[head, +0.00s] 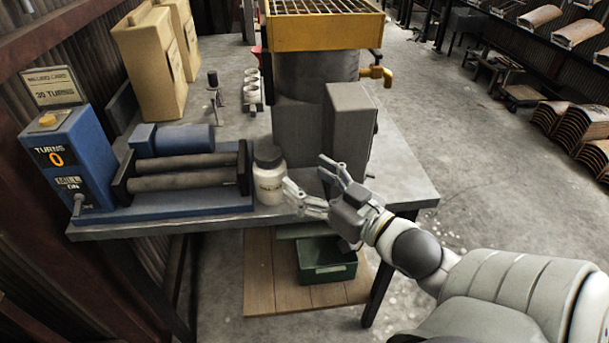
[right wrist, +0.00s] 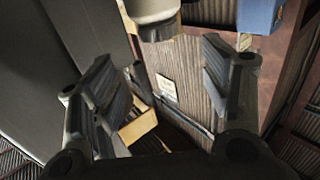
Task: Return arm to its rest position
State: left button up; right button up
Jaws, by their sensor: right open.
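My right arm (head: 415,250) reaches in from the lower right in the head view. Its gripper (head: 307,176) is open at the front edge of the grey table (head: 215,228). A white jar with a dark lid (head: 269,188) stands on the table just left of the gripper, close to one finger. Whether they touch cannot be told. In the right wrist view the two fingers of the gripper (right wrist: 157,78) are spread with nothing between them. My left gripper is not in view.
A blue roller mill (head: 185,170) and its counter box (head: 68,155) stand left of the jar. A grey drum with a yellow grated top (head: 320,30) and a grey box (head: 348,130) stand behind the gripper. A green bin (head: 327,268) sits below.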

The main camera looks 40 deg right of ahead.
notch_tip(320, 180, down, 10)
jog(key=s+m+g+h, duration=0.1)
jog(key=g+h, duration=0.1)
jog(key=g, duration=0.2)
jog(key=s+a+f+n+g, duration=0.2)
jog(key=s+a+f+g, duration=0.85)
jog(key=s+f, duration=0.4)
notch_tip(320, 180, down, 21)
jog(key=g+p, duration=0.1)
jog(key=p, duration=0.1)
jog(key=s+d+f+g+p, duration=0.1)
jog(key=s+d+f+p, duration=0.1)
jog(key=s+f, duration=1.6)
jog(key=shift+d+f, duration=0.2)
jog(key=shift+d, duration=0.05)
jog(key=shift+g, duration=0.25)
